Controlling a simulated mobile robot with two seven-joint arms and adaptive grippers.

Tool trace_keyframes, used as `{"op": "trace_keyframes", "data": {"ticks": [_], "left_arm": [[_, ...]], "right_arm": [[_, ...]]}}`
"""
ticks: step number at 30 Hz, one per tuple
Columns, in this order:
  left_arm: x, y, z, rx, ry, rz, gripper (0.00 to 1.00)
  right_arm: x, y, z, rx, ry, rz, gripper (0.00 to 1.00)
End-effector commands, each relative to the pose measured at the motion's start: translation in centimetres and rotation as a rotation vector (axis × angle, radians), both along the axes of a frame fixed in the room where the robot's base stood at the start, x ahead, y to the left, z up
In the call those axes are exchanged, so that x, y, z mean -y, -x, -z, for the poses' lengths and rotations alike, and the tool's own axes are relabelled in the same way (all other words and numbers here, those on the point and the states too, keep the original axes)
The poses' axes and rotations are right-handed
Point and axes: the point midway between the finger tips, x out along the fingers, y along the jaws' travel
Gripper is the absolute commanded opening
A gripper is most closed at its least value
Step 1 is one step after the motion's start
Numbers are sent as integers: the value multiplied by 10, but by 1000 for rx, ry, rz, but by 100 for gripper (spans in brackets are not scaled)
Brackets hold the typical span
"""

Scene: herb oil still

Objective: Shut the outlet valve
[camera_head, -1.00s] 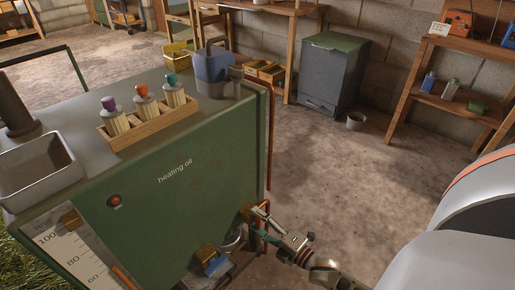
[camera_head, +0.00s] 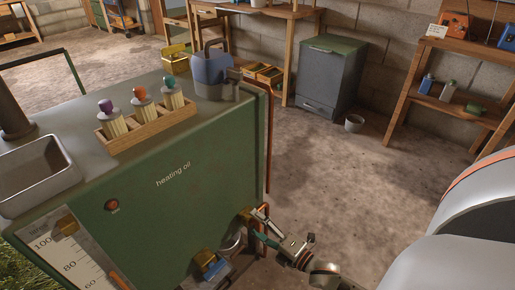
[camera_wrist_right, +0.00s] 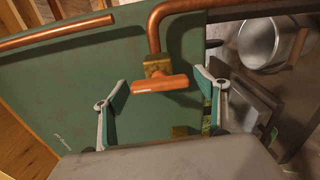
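A valve with a brass body and an orange-red bar handle (camera_wrist_right: 160,84) sits at the end of a copper pipe on the green cabinet in the right wrist view. The handle lies nearly level in that picture. My right gripper (camera_wrist_right: 164,88) is open, one finger on each side of the handle, with gaps visible on both sides. In the head view my right gripper (camera_head: 262,226) is at the cabinet's lower right edge, by a brass fitting (camera_head: 245,215), and partly hides the valve. My left gripper is not in view.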

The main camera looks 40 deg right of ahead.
Motion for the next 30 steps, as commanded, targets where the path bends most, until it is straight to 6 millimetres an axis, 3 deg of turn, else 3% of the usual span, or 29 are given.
{"op": "trace_keyframes", "data": {"ticks": [10,22,30], "left_arm": [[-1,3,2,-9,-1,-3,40],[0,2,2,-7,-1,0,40],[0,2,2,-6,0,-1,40]], "right_arm": [[1,12,1,-1,-3,1,72],[7,89,1,-3,-2,1,72],[9,117,0,-1,-1,0,72]]}}
